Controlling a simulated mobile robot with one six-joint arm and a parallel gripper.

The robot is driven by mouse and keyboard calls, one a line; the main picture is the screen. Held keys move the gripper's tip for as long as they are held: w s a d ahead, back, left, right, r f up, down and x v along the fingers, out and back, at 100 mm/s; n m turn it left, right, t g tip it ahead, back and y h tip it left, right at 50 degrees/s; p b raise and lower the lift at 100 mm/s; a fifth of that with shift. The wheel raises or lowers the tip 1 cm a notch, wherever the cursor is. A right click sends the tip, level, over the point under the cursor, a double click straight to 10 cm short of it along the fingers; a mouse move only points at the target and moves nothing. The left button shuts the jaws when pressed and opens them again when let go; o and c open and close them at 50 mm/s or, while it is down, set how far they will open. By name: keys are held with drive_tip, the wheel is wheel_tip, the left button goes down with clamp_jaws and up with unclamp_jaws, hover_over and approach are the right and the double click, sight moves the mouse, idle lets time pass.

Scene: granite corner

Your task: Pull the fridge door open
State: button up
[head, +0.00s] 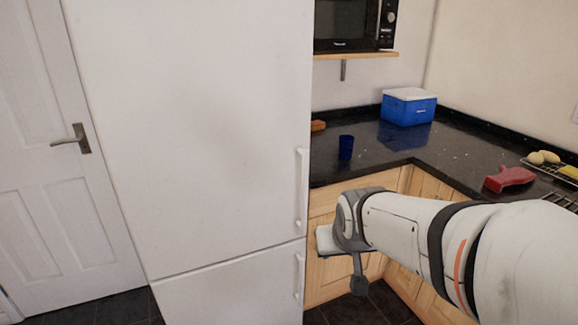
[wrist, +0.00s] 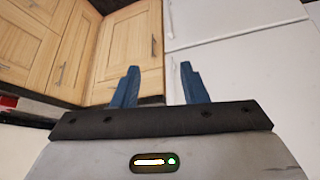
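The tall white fridge (head: 200,130) stands left of centre in the head view. Its large upper door and smaller lower door (head: 235,290) both look shut. The upper door has a vertical white handle (head: 301,190) at its right edge, and the lower door has a shorter one (head: 299,277). In the wrist view, the fridge (wrist: 240,75) is at the right, with part of a handle (wrist: 171,72) near its left edge. My gripper (wrist: 158,70) shows two blue fingers apart with nothing between them. In the head view my arm's end is right of the handles; its fingers are hidden there.
Wooden cabinets (head: 325,272) and a black counter (head: 375,155) adjoin the fridge's right side. A blue cup (head: 346,147), a blue cooler box (head: 408,107) and a red object (head: 509,178) sit on the counter. A white room door (head: 50,190) is at the left. Dark tiled floor (head: 95,310) shows below.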

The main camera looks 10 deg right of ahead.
drive_tip(key=w+f+t+b, duration=0.2)
drive_tip(key=w+t+b, duration=0.3)
drive_tip(key=w, duration=1.3)
drive_tip(key=n+t+y+b, duration=0.1)
drive_tip(key=t+y+b, duration=0.15)
drive_tip(key=t, duration=0.45)
approach(306, 171)
drive_tip(key=w, duration=0.6)
drive_tip(key=w+p, duration=0.1)
drive_tip(key=w, duration=0.1)
drive_tip(key=w+a, duration=0.1)
drive_tip(key=w, duration=0.2)
drive_tip(key=shift+w+p, duration=0.1)
drive_tip(key=shift+p, duration=0.25)
clamp_jaws()
